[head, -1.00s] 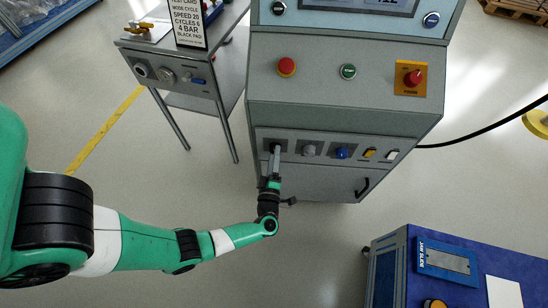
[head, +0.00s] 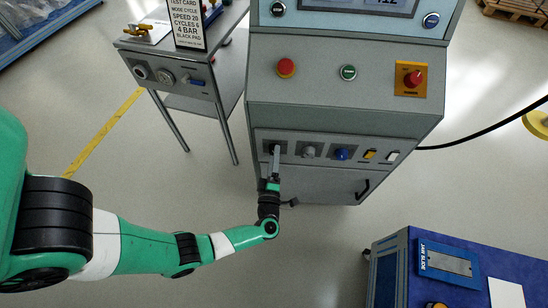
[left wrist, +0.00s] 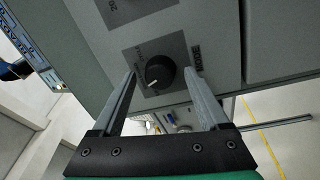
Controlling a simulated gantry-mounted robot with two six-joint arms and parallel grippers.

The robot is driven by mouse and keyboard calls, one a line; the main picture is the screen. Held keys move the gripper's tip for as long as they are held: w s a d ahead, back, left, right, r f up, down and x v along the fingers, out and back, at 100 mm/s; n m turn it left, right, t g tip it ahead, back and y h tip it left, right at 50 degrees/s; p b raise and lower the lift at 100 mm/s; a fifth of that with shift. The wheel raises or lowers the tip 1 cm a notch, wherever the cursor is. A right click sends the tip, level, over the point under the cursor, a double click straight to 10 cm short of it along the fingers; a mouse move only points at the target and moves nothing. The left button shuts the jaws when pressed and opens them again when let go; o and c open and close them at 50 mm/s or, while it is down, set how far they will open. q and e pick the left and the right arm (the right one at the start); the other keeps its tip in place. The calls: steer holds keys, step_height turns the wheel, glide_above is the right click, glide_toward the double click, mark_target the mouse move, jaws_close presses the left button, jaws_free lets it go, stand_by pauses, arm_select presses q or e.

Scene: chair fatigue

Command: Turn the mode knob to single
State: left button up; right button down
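The mode knob (left wrist: 160,72) is a round black knob with a white pointer line, on a grey square plate in the left wrist view. The label beside it appears to read MODE; the position marks are too small to read. The pointer line is toward the lower left of that view. My left gripper (left wrist: 166,88) is open, with one finger on each side of the knob and visible gaps to it. In the head view my left gripper (head: 276,160) is at the left end of the machine's lower panel and largely hides the knob. My right gripper is not in view.
A grey knob (head: 308,152), a blue knob (head: 341,153), a yellow switch (head: 369,155) and a white switch (head: 392,156) lie to the right on the panel. A steel side table (head: 190,72) stands left. A blue bench (head: 395,275) is at lower right. Open floor lies between.

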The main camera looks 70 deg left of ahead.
arm_select(q)
steer(key=p+v, duration=0.2)
steer(key=v, duration=0.9)
steer(key=shift+s+d, duration=0.2)
steer(key=shift+d, duration=0.05)
